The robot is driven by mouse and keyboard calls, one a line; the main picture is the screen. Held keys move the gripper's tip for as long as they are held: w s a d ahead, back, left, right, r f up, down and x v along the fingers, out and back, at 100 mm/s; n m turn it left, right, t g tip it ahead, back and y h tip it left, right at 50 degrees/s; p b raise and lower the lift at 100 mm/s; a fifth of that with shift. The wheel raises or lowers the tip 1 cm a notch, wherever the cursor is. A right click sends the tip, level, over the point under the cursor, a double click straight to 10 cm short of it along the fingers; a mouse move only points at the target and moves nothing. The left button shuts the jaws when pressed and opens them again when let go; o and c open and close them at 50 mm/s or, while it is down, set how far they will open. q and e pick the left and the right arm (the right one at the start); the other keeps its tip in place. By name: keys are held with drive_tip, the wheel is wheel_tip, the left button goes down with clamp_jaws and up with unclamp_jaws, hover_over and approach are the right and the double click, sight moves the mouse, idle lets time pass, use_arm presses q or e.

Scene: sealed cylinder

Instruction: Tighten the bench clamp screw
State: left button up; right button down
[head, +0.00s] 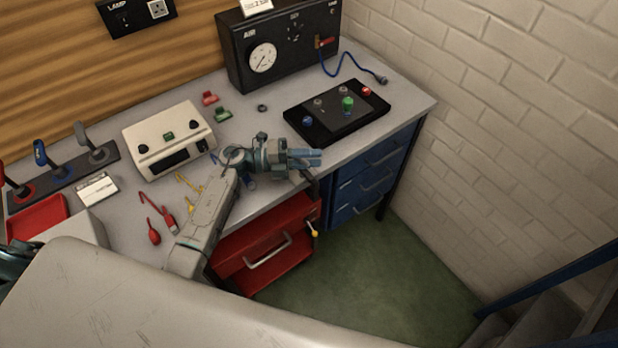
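A dark clamp (315,187) sits at the bench's front edge, above the right side of the red drawer unit. Below it hangs a screw with a yellow-orange handle (313,231), in front of the red drawers. My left gripper (318,158) is over the bench top, just above and behind the clamp in the picture, with its blue-tipped fingers pointing right. It appears apart from the yellow handle. The fingers lie close together in this view, and I see nothing between them. The gripper and wrist may hide part of the clamp's top.
A black panel with coloured knobs (337,112) lies just behind the gripper. A cream box (168,140) and small red and yellow tools lie left. Red drawers (266,250) and blue drawers (365,182) stand below the bench. The green floor (380,275) in front is clear.

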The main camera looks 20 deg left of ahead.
use_arm(q)
drive_tip(key=shift+o, duration=1)
drive_tip(key=r, duration=0.1)
drive_tip(key=b, duration=0.1)
drive_tip(key=r, duration=0.1)
drive_tip(key=shift+w+r+b, duration=0.25)
drive_tip(key=shift+r+b, duration=0.05)
drive_tip(key=shift+r, duration=0.05)
drive_tip(key=o, duration=0.4)
drive_tip(key=shift+s+d+r, duration=0.1)
drive_tip(key=shift+s+d, duration=0.1)
drive_tip(key=shift+s, duration=0.55)
drive_tip(key=s+b, duration=0.1)
drive_tip(key=s, duration=0.1)
drive_tip(key=s+d+b, duration=0.1)
drive_tip(key=s, duration=0.2)
drive_tip(key=shift+r, duration=0.2)
drive_tip(key=c, duration=0.6)
drive_tip(key=s+d+r+b, duration=0.1)
drive_tip(key=s+d+b, duration=0.1)
drive_tip(key=s, duration=0.7)
drive_tip(key=shift+s+d+r+b, duration=0.2)
drive_tip(key=shift+s+d+b, duration=0.1)
drive_tip(key=shift+b, duration=0.05)
